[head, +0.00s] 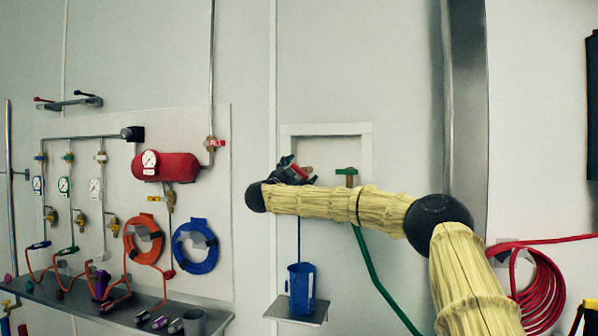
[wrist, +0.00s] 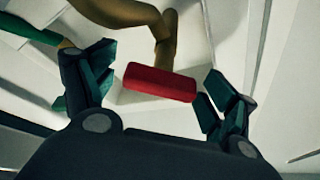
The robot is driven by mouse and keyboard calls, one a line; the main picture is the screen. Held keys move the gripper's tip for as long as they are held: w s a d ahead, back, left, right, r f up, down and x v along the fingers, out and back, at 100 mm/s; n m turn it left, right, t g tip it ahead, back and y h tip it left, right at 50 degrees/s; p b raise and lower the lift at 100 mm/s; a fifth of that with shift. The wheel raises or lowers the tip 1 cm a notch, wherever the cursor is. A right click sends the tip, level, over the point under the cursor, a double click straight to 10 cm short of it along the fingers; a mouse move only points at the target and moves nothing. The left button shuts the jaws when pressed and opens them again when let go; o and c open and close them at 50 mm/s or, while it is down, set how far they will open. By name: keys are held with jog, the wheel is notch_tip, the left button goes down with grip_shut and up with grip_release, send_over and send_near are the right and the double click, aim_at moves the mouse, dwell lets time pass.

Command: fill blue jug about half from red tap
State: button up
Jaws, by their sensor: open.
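The blue jug (head: 302,290) stands upright on a small wall shelf (head: 318,315), below my gripper. A thin blue vertical line (head: 299,238), which looks like a stream of water, runs from behind my arm down to the jug. The level inside the jug cannot be seen. My gripper (head: 292,170) is at the red tap in the wall recess. In the wrist view, the red tap handle (wrist: 160,82) lies crosswise between the spread fingers of my gripper (wrist: 156,92), with its brass body (wrist: 163,30) behind. The handle's right end is close to one finger; contact is unclear.
A green-handled tap (head: 346,171) with a green hose (head: 372,270) is just right of the red one. Blue (head: 195,246) and orange (head: 143,239) hose coils, a red tank (head: 170,167) and a bench (head: 110,310) are at left. A red hose coil (head: 540,290) hangs at right.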

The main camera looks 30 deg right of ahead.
jog(key=c, duration=1)
jog(key=shift+n, duration=0.5)
jog(key=n+t, duration=0.1)
jog(key=n, duration=0.1)
jog(key=n+t+p, duration=0.1)
jog(key=n, duration=0.1)
jog(key=shift+r+n+t+y, duration=0.1)
jog(key=shift+n+t+y, duration=0.2)
jog(key=shift+n+t, duration=0.1)
jog(key=n+t+y+p, duration=0.1)
jog(key=n+t, duration=0.1)
jog(key=n, duration=0.3)
jog(key=shift+p, duration=0.3)
jog(key=shift+n+t+y, duration=0.3)
jog(key=shift+f+n, duration=0.25)
jog(key=shift+n, duration=0.05)
